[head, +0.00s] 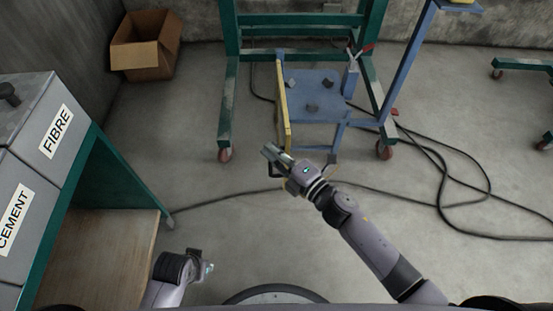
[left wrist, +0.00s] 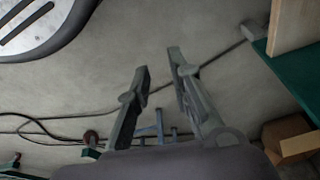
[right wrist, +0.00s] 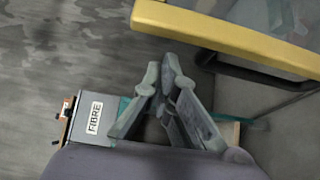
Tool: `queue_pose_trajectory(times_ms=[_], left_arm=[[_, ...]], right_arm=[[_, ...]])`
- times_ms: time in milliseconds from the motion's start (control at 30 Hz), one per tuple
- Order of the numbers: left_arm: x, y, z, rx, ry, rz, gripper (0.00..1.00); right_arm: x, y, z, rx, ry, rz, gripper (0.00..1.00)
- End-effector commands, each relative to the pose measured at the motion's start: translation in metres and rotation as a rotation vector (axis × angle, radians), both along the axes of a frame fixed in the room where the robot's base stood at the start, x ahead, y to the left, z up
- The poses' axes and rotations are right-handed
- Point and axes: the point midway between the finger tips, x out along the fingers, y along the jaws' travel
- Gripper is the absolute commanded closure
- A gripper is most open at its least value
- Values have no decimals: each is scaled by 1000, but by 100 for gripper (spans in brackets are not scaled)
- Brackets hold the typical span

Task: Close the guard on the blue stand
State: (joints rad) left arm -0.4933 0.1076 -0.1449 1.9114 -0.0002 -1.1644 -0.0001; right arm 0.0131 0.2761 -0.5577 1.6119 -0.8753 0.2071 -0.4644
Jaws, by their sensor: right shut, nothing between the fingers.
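The blue stand (head: 325,88) is at the centre top of the head view, with several dark knobs on its top. The guard (head: 283,108) is a yellow-framed panel, seen nearly edge-on at the stand's left side, swung open. In the right wrist view the guard's yellow frame (right wrist: 235,38) crosses the top, with a black handle (right wrist: 262,74) below it. My right gripper (head: 268,152) is shut and empty, close to the guard's near end; contact cannot be told. It also shows in the right wrist view (right wrist: 161,66). My left gripper (head: 208,268) is open and empty, low over the floor (left wrist: 158,62).
A green wheeled frame (head: 229,100) stands around the blue stand. Dark cables (head: 440,170) lie on the floor at right. A green bench (head: 125,175) with FIBRE and CEMENT bins (head: 45,110) is at left. A cardboard box (head: 143,55) sits behind.

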Motion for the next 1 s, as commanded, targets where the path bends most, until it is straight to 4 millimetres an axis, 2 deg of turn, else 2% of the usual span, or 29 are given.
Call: queue_pose_trajectory(times_ms=[200,767,867,1000], left_arm=[[1,0,2,0,-2,0,80],[0,0,3,0,1,1,80],[0,0,8,0,1,2,80],[1,1,27,0,-12,4,80]], right_arm=[[0,-20,0,1,0,2,100],[1,-28,0,1,-1,10,100],[1,-36,-1,-2,-2,24,100],[1,-55,-2,-4,-2,56,100]])
